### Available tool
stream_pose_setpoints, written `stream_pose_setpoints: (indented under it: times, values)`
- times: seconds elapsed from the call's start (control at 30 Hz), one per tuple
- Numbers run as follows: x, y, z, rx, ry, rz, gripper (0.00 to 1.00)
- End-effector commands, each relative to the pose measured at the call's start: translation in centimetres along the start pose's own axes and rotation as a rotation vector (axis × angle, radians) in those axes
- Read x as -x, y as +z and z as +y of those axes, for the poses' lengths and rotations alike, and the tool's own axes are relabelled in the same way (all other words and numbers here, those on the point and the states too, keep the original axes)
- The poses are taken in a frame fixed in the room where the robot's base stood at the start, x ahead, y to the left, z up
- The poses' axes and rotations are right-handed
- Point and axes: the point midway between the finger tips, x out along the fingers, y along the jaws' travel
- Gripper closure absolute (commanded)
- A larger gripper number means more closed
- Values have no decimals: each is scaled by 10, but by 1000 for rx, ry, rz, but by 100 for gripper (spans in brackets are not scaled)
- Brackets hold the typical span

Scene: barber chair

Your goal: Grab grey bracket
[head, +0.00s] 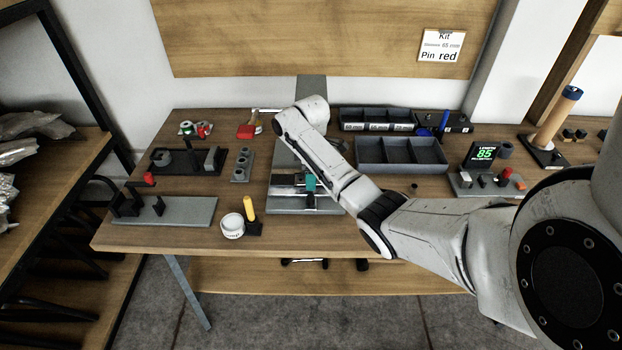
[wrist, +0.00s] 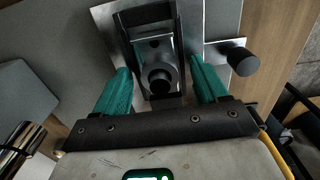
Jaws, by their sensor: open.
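In the wrist view my gripper (wrist: 158,66) is open, with a teal finger on each side of a dark grey bracket-like piece (wrist: 152,45). The piece has an upright frame and a round dark boss in its middle. I cannot tell whether the fingers touch it. A light metal plate (wrist: 222,14) lies under and around it. In the head view my gripper (head: 310,183) is low over a grey base plate (head: 285,206) at the middle of the bench. My arm hides much of that spot, and the bracket cannot be made out there.
A dark knob (wrist: 243,62) stands right of the fingers in the wrist view. On the bench, a white tape roll (head: 232,226) and yellow-handled tool (head: 250,210) stand front left of the plate. A grey holed block (head: 242,165) is left; a divided tray (head: 400,155) is right.

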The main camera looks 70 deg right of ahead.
Motion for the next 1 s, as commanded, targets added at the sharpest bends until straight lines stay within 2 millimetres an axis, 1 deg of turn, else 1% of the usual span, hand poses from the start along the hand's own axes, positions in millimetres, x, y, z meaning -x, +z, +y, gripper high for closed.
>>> stream_pose_setpoints:
  times: [0.13,0.17,0.8,0.83,1.0]
  values:
    - [0,0,0,0,0,0,28]
    - [0,0,0,0,0,0,30]
    - [0,0,0,0,1,0,91]
    - [0,0,0,0,1,0,93]
    - [1,0,0,0,1,0,93]
